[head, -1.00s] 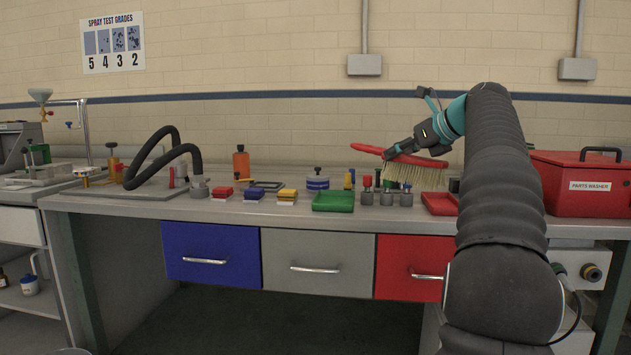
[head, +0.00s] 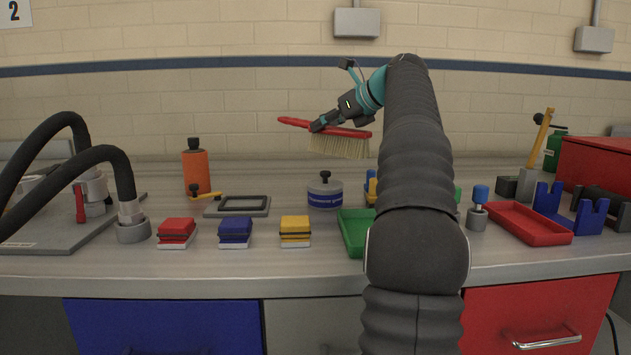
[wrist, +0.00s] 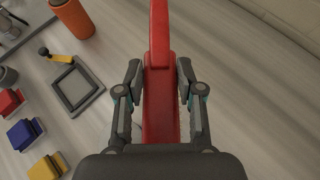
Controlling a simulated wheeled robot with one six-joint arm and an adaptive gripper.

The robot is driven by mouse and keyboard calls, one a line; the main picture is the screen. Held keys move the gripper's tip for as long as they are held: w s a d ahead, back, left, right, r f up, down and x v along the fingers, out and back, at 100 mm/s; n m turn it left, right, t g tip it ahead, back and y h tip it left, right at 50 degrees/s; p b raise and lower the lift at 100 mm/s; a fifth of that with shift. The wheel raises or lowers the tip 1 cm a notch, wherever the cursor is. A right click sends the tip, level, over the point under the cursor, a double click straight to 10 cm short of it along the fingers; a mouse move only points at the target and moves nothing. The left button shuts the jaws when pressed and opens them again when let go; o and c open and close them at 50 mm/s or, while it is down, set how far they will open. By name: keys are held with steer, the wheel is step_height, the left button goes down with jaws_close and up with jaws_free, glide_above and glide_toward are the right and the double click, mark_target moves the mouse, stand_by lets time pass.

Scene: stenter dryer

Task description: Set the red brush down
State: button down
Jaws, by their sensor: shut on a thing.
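The red brush (head: 345,134) has a long red handle and pale bristles pointing down. My gripper (head: 322,125) is shut on it, near where the handle meets the brush head. It is held above the back part of the bench, with a gap between the bristles and the top. In the wrist view the red brush (wrist: 160,85) lies between the two fingers of my gripper (wrist: 160,78), its handle pointing to the top of the picture. The grey bench top (head: 280,268) runs across the head view.
An orange bottle (head: 196,170), a grey frame (head: 240,207) and a blue-banded pot (head: 325,192) stand towards the back. Red, blue and yellow blocks (head: 236,232) line the front. A green tray (head: 352,232) is partly behind my arm. A red tray (head: 528,224) lies right.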

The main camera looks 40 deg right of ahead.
mark_target(333, 142)
step_height(333, 142, down, 6)
steer(key=b, duration=0.3)
steer(key=shift+r, duration=0.25)
steer(key=shift+f+b, duration=0.8)
steer(key=shift+f, duration=1.3)
steer(key=shift+f, duration=0.15)
